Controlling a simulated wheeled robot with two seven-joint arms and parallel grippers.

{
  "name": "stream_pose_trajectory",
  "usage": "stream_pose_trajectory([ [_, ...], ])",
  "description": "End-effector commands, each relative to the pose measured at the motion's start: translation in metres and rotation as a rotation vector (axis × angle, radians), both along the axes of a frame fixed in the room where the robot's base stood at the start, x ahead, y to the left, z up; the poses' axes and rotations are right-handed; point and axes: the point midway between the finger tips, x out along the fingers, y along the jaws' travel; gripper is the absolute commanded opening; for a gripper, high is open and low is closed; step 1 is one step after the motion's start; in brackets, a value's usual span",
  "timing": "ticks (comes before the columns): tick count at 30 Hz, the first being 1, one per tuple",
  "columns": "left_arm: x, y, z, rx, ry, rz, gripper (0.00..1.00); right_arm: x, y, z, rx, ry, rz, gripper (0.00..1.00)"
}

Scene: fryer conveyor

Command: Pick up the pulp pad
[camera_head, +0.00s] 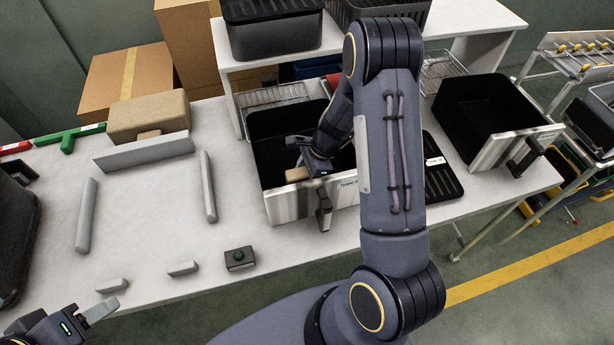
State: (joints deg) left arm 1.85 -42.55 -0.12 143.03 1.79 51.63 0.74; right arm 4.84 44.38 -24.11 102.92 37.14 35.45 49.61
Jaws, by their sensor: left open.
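A thick tan block (149,113), which looks like the pulp pad, lies at the back left of the white table, behind a grey bar. A small tan piece (297,175) shows inside the black fryer drawer (290,204) in the middle, beside my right gripper (298,158). That gripper reaches down into the drawer; its fingers are partly hidden, so whether it holds the piece is unclear. My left gripper (92,318) is open at the bottom left, by the table's front edge, well away from both tan things. Its lower part is cut off by the frame.
Grey bars (208,186) frame a clear area of the table (148,210). A green button box (239,258) stands near the front edge. A second open drawer (489,112) is at right. A shelf (350,40) with black baskets is behind. Cartons (125,78) stand at back left.

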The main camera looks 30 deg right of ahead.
Motion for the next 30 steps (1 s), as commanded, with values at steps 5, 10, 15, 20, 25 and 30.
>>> stream_pose_trajectory([
  [5,0.000,0.000,0.000,0.000,0.000,0.000,0.45,0.000,0.000,0.000,0.000,0.000,0.000,0.41],
  [10,0.000,0.000,0.000,0.000,0.000,0.000,0.45,0.000,0.000,0.000,0.000,0.000,0.000,0.19],
  [15,0.000,0.000,0.000,0.000,0.000,0.000,0.45,0.000,0.000,0.000,0.000,0.000,0.000,0.14],
  [20,0.000,0.000,0.006,0.000,0.000,0.000,0.45,0.000,0.000,0.007,0.000,0.000,0.000,0.14],
  [25,0.000,0.000,0.003,0.000,0.000,0.000,0.45,0.001,0.000,0.033,-0.001,-0.005,0.001,0.14],
  [30,0.000,0.000,0.002,0.000,0.000,0.000,0.45,0.001,0.000,0.069,0.000,-0.005,0.002,0.14],
])
